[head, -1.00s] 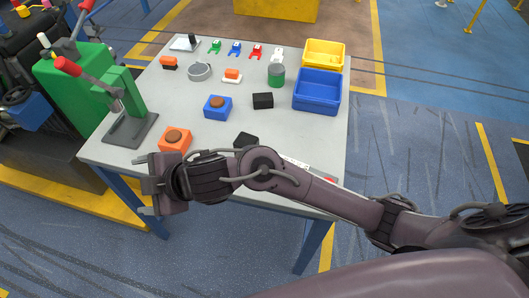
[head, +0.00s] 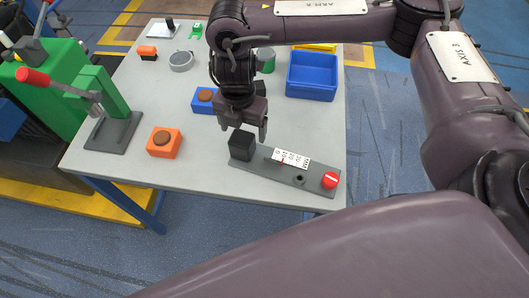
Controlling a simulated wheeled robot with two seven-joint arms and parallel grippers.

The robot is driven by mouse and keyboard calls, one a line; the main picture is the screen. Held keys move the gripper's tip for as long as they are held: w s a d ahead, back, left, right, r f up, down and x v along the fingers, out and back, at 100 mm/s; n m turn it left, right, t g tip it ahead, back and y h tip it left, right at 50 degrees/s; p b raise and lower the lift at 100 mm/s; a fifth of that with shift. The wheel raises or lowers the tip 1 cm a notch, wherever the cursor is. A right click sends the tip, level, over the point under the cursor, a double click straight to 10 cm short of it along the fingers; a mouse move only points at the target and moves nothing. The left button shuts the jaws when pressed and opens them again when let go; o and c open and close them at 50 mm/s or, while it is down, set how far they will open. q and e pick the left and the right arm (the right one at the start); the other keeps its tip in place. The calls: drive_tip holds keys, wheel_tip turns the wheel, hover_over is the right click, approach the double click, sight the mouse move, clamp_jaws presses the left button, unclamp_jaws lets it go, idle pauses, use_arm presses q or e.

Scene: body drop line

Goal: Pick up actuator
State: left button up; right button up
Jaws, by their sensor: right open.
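I cannot tell for sure which thing is the actuator. A grey slide fixture (head: 262,176) lies at the table's near right, with a black block (head: 241,146) at its left end, a white printed scale (head: 291,157) and a red knob (head: 330,180). My right gripper (head: 244,126) points down, open and empty, with its fingertips just above and behind the black block as seen here. I cannot tell whether they touch it. A blue box with a brown round top (head: 203,105) is partly hidden behind this gripper. My left gripper is not in view.
An orange box with a brown top (head: 164,143) and a green lever press (head: 112,108) stand on the left. A grey ring (head: 181,62), a green can (head: 266,60) and a blue bin (head: 312,78) are farther back. The near left table (head: 190,184) is clear.

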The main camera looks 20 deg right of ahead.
sight(241, 137)
drive_tip(key=shift+w+a+f, duration=0.1)
drive_tip(key=shift+w+f, duration=0.05)
drive_tip(key=shift+f, duration=0.45)
drive_tip(key=shift+w+f, duration=0.1)
drive_tip(key=shift+f, duration=0.5)
wheel_tip(241, 137, down, 4)
drive_tip(key=shift+a+f, duration=0.1)
drive_tip(key=shift+a, duration=0.05)
drive_tip(key=shift+w+f, duration=0.2)
drive_tip(key=shift+f, duration=0.15)
drive_tip(key=c, duration=1.4)
drive_tip(key=shift+c, duration=0.3)
drive_tip(key=shift+r, duration=0.15)
